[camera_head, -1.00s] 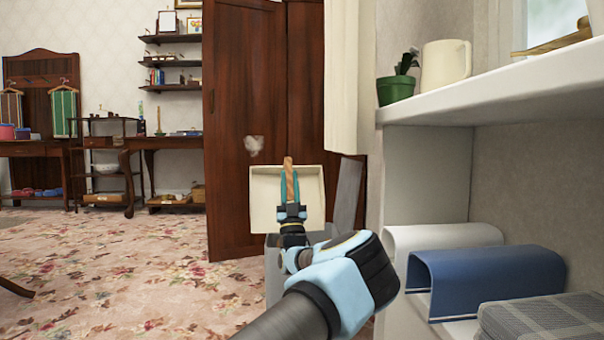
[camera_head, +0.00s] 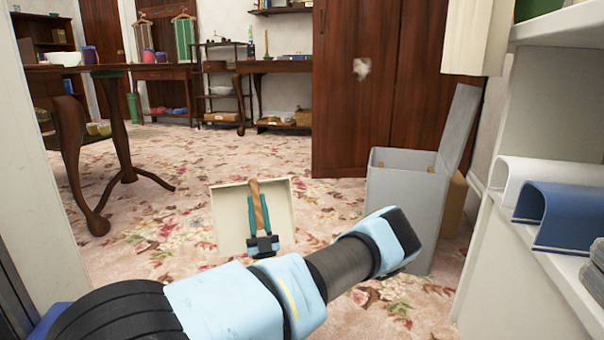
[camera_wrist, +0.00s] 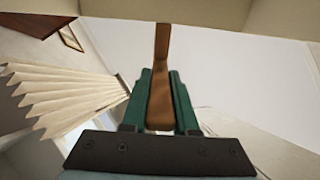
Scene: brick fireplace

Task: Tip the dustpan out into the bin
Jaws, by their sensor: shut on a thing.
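My gripper (camera_head: 257,215) has teal fingers and is shut on the wooden handle of the cream dustpan (camera_head: 283,207). The pan is held out in front of me, its shallow, rimmed side facing the head camera. I see no debris on its visible face. In the wrist view, the brown handle (camera_wrist: 161,80) lies between the two green fingers (camera_wrist: 160,105), and the pan's cream edge (camera_wrist: 210,12) crosses the top. The grey bin (camera_head: 396,205) stands on the floor to the right of the pan, its lid (camera_head: 458,125) raised. Small brown bits show near its rim; its bottom is hidden.
A dark wooden wardrobe (camera_head: 365,110) stands behind the bin, with a tan box (camera_head: 455,205) beside it. A white shelf unit (camera_head: 540,275) is at the right. A wooden table (camera_head: 70,130) is at the left. Flowered carpet (camera_head: 200,165) lies open between.

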